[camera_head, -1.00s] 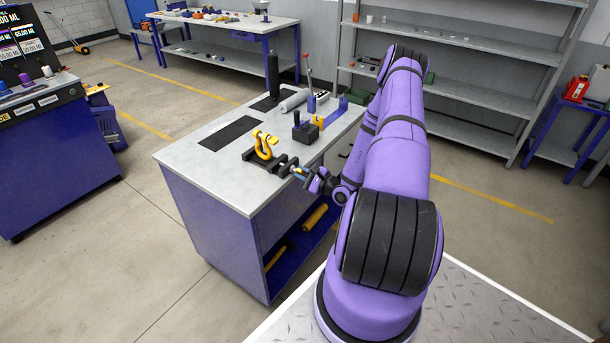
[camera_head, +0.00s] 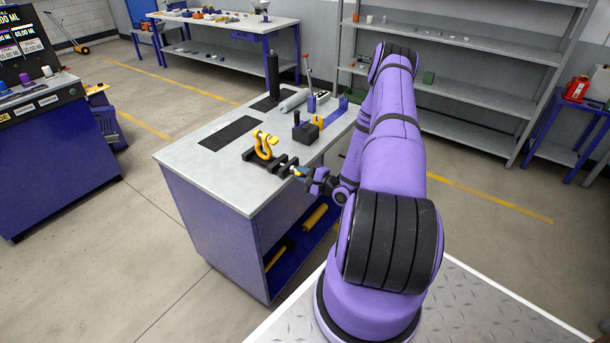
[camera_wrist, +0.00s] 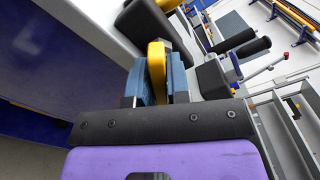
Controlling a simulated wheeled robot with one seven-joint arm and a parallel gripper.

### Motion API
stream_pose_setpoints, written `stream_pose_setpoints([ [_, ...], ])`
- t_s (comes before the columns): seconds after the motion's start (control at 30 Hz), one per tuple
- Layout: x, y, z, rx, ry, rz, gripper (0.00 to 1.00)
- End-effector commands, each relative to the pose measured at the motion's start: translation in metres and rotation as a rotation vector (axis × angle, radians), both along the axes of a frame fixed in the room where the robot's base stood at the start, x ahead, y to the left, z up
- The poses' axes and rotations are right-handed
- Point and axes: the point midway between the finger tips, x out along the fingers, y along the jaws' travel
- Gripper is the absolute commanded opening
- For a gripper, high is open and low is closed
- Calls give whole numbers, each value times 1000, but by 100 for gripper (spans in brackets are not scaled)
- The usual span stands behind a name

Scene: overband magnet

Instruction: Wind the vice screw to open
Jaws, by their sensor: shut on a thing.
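A black vice (camera_head: 270,162) sits near the front right edge of the bench top (camera_head: 190,155). A yellow shackle-shaped piece (camera_head: 264,143) stands upright at its jaws. My gripper (camera_head: 302,171) is at the right end of the vice, at the bench edge. In the wrist view my gripper (camera_wrist: 158,85) has blue fingertips on both sides of a yellow handle (camera_wrist: 156,70) and is shut on it. The dark vice body (camera_wrist: 150,24) shows just beyond. The screw itself is hidden behind the handle and fingers.
On the bench, a black block with a knob (camera_head: 305,131), a grey roll (camera_head: 294,101) and a tall black cylinder (camera_head: 273,74) stand behind the vice. A dark mat (camera_head: 229,133) lies to the left. Yellow rollers (camera_head: 315,217) lie on the shelf below.

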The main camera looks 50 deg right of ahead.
Motion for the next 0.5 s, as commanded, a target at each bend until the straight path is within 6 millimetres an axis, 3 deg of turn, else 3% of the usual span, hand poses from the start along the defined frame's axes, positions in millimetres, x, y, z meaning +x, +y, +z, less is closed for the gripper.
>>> stream_pose_setpoints([
  [0.3, 1, -1, 1, -322, -45, 0, 0],
  [0.5, 1, -1, 1, -410, -58, -2, 0],
])
